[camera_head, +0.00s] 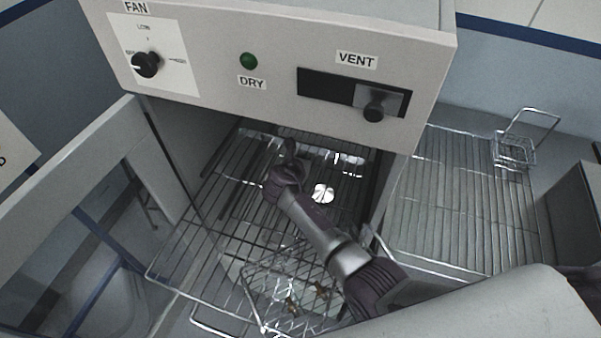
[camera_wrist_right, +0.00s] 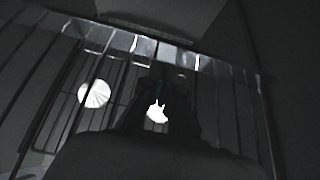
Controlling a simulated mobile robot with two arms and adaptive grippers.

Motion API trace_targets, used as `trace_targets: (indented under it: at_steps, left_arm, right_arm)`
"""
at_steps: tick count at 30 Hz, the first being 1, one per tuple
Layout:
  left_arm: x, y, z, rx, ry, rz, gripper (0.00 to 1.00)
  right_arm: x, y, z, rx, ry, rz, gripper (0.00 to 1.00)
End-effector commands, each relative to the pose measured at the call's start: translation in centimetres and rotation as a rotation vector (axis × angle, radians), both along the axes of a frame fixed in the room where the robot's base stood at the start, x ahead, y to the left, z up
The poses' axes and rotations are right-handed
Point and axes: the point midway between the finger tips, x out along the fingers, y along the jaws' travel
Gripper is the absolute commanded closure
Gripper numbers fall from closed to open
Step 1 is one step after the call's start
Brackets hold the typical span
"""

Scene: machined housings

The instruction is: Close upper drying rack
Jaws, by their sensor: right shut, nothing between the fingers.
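A wire drying rack (camera_head: 186,248) sticks out of the front of the open cabinet (camera_head: 425,40), below its control panel. Its bars run back into the dark inside. My right arm reaches over the rack into the cabinet. My right gripper (camera_head: 288,158) is shut and empty near the back, partly in shadow; I cannot tell if it touches the rack. In the right wrist view the dark fingers (camera_wrist_right: 158,92) point toward a bright metal cross strip (camera_wrist_right: 130,42) and thin rack bars. My left gripper is out of view.
The cabinet door (camera_head: 85,178) stands open at the left. A wire basket (camera_head: 262,312) with small pieces sits at the front, partly behind my arm. Another wire rack (camera_head: 440,215) lies at the right, with a small wire basket (camera_head: 515,150) at its back.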

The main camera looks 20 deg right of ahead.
Motion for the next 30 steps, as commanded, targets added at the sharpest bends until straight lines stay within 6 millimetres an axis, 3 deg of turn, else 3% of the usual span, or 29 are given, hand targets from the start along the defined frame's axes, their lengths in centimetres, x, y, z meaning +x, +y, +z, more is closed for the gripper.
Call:
trace_targets:
  at_steps: [20,26,30]
  left_arm:
    - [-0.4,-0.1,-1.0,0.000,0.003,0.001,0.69]
    - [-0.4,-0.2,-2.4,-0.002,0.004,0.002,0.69]
    - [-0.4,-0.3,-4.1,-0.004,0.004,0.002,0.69]
  right_arm:
    - [1.4,-1.0,0.0,-0.002,0.000,0.000,1.00]
    - [3.8,-2.8,-0.1,-0.004,-0.003,0.000,1.00]
    - [6.5,-5.4,-0.2,-0.005,-0.004,-0.003,1.00]
